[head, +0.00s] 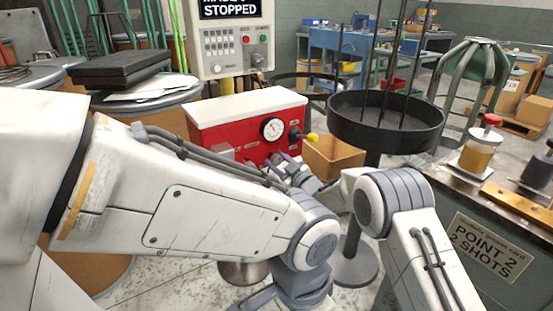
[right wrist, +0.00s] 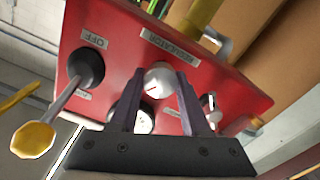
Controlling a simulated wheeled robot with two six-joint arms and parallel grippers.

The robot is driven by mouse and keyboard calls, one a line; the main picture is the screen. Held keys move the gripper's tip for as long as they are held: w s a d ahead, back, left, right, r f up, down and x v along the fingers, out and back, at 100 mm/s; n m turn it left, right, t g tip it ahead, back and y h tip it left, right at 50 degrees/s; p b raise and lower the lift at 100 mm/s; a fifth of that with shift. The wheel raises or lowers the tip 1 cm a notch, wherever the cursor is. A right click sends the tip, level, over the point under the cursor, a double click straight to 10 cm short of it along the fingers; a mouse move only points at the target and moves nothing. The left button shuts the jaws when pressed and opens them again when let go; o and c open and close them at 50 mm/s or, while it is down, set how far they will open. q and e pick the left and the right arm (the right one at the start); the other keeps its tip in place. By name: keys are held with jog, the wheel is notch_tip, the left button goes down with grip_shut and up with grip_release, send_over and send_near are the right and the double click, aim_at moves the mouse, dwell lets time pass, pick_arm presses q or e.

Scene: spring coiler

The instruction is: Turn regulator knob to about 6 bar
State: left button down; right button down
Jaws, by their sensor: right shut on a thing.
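The regulator knob (right wrist: 160,80) is a round silver knob with a red mark on the red panel (right wrist: 262,98), under a REGULATOR label. In the right wrist view my right gripper (right wrist: 160,86) has its two purple fingers on either side of it, shut on it. In the head view my right gripper (head: 283,162) is at the front of the red box (head: 215,125), and the knob is hidden. The pressure gauge (head: 272,128) has a white dial; its reading is too small to tell. In the right wrist view the gauge (right wrist: 145,121) is partly covered by the gripper. My left gripper is out of view.
A black valve with a yellow-tipped lever (head: 312,138) sits right of the gauge, beside an OFF label in the right wrist view. A control box (head: 235,40) reading STOPPED stands above. A round black tray (head: 385,130) and cardboard box (head: 335,155) are to the right.

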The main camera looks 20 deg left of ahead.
jog(key=m, duration=0.2)
jog(key=m+p, duration=0.1)
jog(key=m, duration=0.1)
jog(key=shift+w+d+m, duration=0.15)
jog(key=shift+d+m, duration=0.05)
jog(key=shift+m, duration=0.2)
jog(key=m+p, duration=0.2)
jog(key=m, duration=0.3)
jog(key=shift+w, duration=0.1)
jog(key=m+p, duration=0.1)
jog(key=m, duration=0.4)
jog(key=shift+d, duration=0.1)
jog(key=m+p, duration=0.1)
jog(key=m, duration=0.3)
jog(key=shift+w+m, duration=0.1)
jog(key=shift+m, duration=0.2)
jog(key=shift+c, duration=1.8)
grip_release()
jog(key=shift+f, duration=0.1)
